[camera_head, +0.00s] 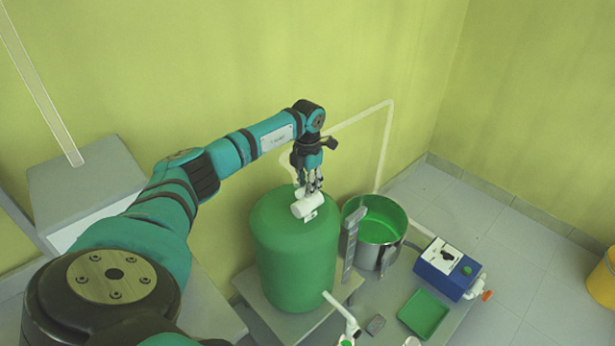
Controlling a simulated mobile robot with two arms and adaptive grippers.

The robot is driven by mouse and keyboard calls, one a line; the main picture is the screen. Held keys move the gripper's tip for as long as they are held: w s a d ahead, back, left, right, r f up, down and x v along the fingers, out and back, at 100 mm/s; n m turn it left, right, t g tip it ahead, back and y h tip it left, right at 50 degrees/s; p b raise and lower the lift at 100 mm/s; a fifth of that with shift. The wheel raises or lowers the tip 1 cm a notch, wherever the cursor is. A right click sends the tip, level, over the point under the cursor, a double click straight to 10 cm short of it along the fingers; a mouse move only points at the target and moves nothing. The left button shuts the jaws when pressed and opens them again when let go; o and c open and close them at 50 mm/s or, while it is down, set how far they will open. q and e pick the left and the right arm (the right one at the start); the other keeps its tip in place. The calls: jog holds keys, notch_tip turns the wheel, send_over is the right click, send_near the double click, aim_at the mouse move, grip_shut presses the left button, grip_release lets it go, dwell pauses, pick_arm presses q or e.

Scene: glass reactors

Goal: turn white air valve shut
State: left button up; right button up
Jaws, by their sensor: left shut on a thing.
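The white air valve (303,209) sits on top of the green tank (290,256), at the tank's upper right. My left arm reaches in from the left, and my left gripper (313,187) points down over the valve. Its fingers are shut on the upper part of the valve. The fingers hide part of the valve, and I cannot tell how far it is turned. My right gripper is not in view.
A metal pot (376,258) with green inside stands right of the tank. A blue box (449,267) and a green tray (423,313) are further right. A white pipe (386,150) runs along the wall behind. A grey cabinet (85,180) stands at left.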

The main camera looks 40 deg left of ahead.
pick_arm(q)
grip_shut()
jog(key=m+b, duration=0.1)
jog(key=m, duration=0.2)
jog(key=m+b, duration=0.1)
jog(key=m, duration=0.4)
jog(key=m+b, duration=0.1)
jog(key=m, duration=0.3)
jog(key=shift+m, duration=0.4)
jog(key=shift+m+b, duration=0.45)
jog(key=shift+m, duration=2.15)
jog(key=shift+r, duration=0.1)
jog(key=o, duration=0.8)
grip_release()
jog(key=shift+o, duration=0.2)
